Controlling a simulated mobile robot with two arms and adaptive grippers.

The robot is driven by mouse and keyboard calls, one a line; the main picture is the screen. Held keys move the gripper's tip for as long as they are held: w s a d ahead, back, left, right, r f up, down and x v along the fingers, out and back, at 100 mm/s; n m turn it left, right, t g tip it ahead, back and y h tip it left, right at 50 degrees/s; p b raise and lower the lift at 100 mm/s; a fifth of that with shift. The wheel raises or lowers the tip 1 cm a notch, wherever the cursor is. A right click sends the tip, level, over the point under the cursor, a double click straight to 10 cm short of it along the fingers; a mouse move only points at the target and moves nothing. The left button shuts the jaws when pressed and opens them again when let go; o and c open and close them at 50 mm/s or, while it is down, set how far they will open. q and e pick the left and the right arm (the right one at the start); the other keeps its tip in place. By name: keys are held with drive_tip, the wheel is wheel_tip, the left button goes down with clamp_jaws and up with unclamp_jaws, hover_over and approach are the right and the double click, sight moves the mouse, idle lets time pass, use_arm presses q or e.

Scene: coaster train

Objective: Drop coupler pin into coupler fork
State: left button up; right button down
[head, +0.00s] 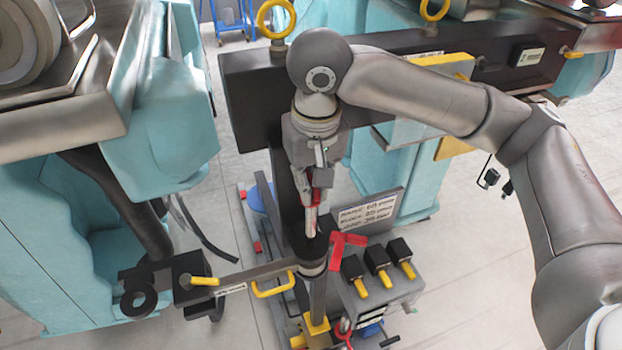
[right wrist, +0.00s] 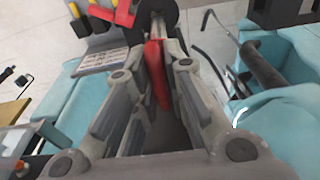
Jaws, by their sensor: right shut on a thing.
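My right gripper (head: 312,195) points down near the middle of the head view. It is shut on the coupler pin, whose silver shaft (head: 311,221) hangs below the fingers with a red part at its top. In the right wrist view the red part (right wrist: 157,75) shows between the fingers. Below the pin's lower end is a dark coupler end (head: 312,246), apparently the coupler fork, at the end of a grey bar. The pin's tip overlaps it in the picture; I cannot tell whether it touches or has entered. My left gripper is not in view.
A red lever (head: 346,242) stands just right of the coupler. A yellow handle (head: 274,287) is left. Teal train bodies (head: 160,120) flank the gap.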

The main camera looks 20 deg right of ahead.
sight(310, 230)
drive_tip(key=shift+w+p, duration=0.3)
drive_tip(key=shift+p, duration=0.1)
drive_tip(key=shift+f, duration=0.6)
drive_tip(key=shift+s+f, duration=0.1)
drive_tip(key=shift+f, duration=1.4)
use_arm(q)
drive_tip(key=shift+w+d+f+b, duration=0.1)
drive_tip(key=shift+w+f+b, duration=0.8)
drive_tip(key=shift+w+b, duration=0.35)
use_arm(e)
drive_tip(key=shift+f, duration=4.8)
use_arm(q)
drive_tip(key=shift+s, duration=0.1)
use_arm(e)
drive_tip(key=c, duration=1.4)
unclamp_jaws()
